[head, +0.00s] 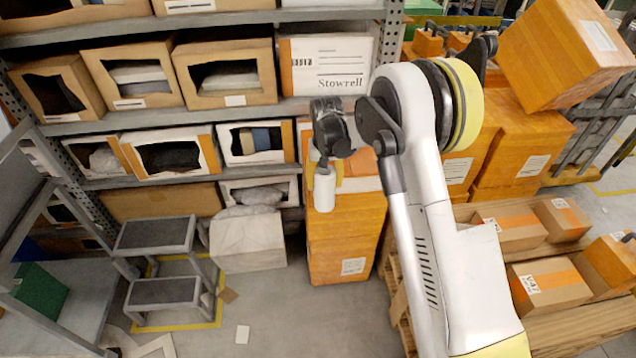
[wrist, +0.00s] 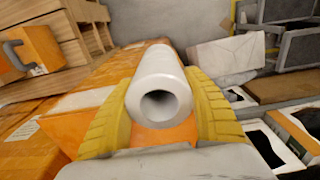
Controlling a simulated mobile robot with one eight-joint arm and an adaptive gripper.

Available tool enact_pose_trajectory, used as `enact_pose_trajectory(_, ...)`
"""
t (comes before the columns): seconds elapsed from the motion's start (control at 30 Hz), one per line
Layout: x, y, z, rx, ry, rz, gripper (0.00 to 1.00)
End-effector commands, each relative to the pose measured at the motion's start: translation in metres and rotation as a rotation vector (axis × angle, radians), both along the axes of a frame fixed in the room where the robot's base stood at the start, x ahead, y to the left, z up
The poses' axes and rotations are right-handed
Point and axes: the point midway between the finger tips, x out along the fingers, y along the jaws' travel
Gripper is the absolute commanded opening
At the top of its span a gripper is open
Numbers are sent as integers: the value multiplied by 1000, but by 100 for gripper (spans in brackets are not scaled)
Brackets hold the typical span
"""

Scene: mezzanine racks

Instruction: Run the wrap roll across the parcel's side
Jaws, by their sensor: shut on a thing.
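A white wrap roll (head: 324,191), a hollow tube, hangs from my gripper (head: 325,170) in the head view. In the wrist view the roll (wrist: 158,88) lies between the two yellow fingers of my gripper (wrist: 160,80), which are shut on it, with its open end facing the camera. An orange parcel (head: 345,232) with a white label stands just behind and right of the roll in the head view. The orange parcel surface (wrist: 62,128) also shows left of and under the roll in the wrist view. I cannot tell whether roll and parcel touch.
Shelving (head: 110,118) with several open bins stands behind and left. A step stool (head: 155,235) and a wrapped pale bundle (head: 248,242) stand left of the parcel. Boxes on a wooden pallet (head: 560,325) and stacked orange boxes (head: 520,135) are at right. Floor in front is mostly clear.

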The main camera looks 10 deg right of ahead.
Motion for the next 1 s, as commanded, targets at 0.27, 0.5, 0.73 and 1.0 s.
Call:
enact_pose_trajectory(0.27,0,-9,0,0,0,0,32)
enact_pose_trajectory(0.5,1,6,0,0,-1,2,32)
enact_pose_trajectory(0.73,1,24,0,0,-1,2,32)
enact_pose_trajectory(1.0,2,30,0,1,-2,0,32)
